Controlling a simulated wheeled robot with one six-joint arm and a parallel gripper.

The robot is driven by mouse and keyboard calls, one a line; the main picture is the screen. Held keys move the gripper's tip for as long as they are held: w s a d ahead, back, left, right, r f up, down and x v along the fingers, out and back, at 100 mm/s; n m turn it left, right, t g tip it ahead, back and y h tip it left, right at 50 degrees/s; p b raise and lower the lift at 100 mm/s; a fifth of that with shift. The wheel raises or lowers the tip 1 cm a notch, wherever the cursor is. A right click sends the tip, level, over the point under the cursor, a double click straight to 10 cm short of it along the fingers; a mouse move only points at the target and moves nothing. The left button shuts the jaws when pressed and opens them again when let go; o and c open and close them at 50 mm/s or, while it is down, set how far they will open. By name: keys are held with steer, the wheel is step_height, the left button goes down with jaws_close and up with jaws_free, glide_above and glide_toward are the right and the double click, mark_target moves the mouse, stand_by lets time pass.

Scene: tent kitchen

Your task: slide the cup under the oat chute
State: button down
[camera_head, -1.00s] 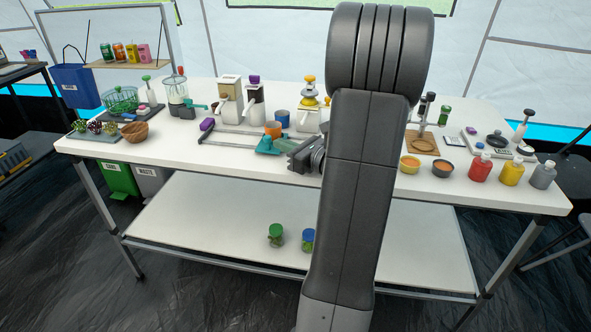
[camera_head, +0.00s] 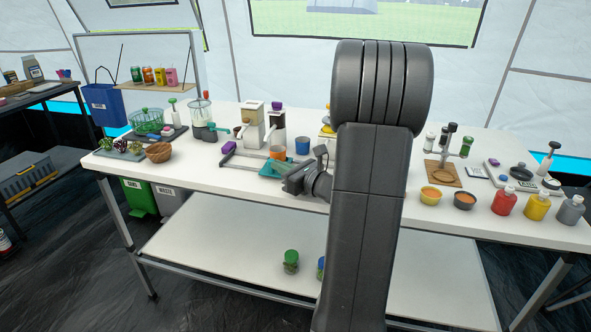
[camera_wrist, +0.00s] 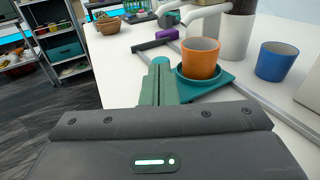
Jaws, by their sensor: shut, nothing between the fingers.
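An orange cup (camera_head: 277,152) stands upright on a teal sliding tray (camera_head: 270,171) between rails on the white table. In the wrist view the orange cup (camera_wrist: 200,58) and teal tray (camera_wrist: 213,89) are close. My gripper (camera_wrist: 157,82) is shut and empty, its teal fingers at the tray's left edge; I cannot tell whether they touch it. In the head view my gripper (camera_head: 284,183) is at the tray's near right side. Two dispensers, a tan-topped one (camera_head: 253,123) and a purple-topped one (camera_head: 275,126), stand behind the rails. Which chute is for oats is not readable.
A blue cup (camera_head: 302,145) stands right of the orange cup. A purple block (camera_head: 228,147) is at the rails' left end. A wooden bowl (camera_head: 159,152) stands farther left. Sauce bowls (camera_head: 430,195) and bottles (camera_head: 503,201) are at the right. The table's front left is clear.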

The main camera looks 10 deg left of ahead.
steer(key=a+b, duration=0.1)
steer(key=a, duration=1.1)
steer(key=shift+w+a, duration=0.1)
steer(key=shift+w, duration=0.1)
steer(key=shift+a+r, duration=0.1)
steer(key=shift+a, duration=0.05)
steer(key=shift+s+d, duration=0.15)
steer(key=shift+d, duration=0.15)
steer(key=p+v, duration=0.1)
steer(key=v, duration=1.2)
steer(key=shift+d+f, duration=0.2)
steer(key=shift+d, duration=0.05)
steer(key=shift+s, duration=0.1)
